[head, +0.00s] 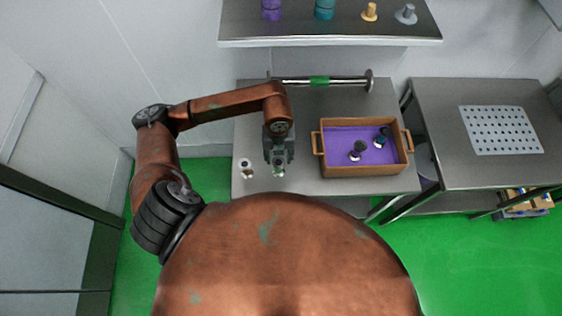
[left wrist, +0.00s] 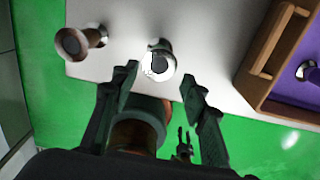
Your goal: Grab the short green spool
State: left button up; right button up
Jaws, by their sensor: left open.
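A small spool with a pale, shiny round end and a hint of green (head: 279,172) stands near the front edge of the grey table, just below my left gripper (head: 279,158). It fits the short green spool, but its colour is hard to make out. In the left wrist view the same spool (left wrist: 158,64) sits just beyond and between the tips of my left gripper (left wrist: 160,76). The two fingers are apart with nothing held between them.
A brown spool (head: 246,169) stands to the left on the same table (head: 310,102). A brown crate (head: 362,171) with purple lining and two dark spools is to the right. A roller with a green band (head: 320,82) lies behind. A shelf (head: 330,30) holds several items.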

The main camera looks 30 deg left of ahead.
aim_at(278, 162)
pick_arm(q)
jog(key=shift+s+f, duration=0.1)
jog(key=shift+f, duration=1.2)
jog(key=f, duration=0.2)
jog(key=f+p, duration=0.1)
jog(key=shift+w+a+f, duration=0.2)
jog(key=shift+w+f, duration=0.1)
jog(key=shift+f, duration=0.55)
pick_arm(e)
jog(key=shift+s+d+r, duration=0.2)
jog(key=shift+s+r, duration=0.3)
jog(key=shift+r, duration=0.1)
pick_arm(q)
jog(key=shift+c, duration=0.5)
jog(key=c, duration=1)
pick_arm(e)
jog(key=shift+s, duration=0.4)
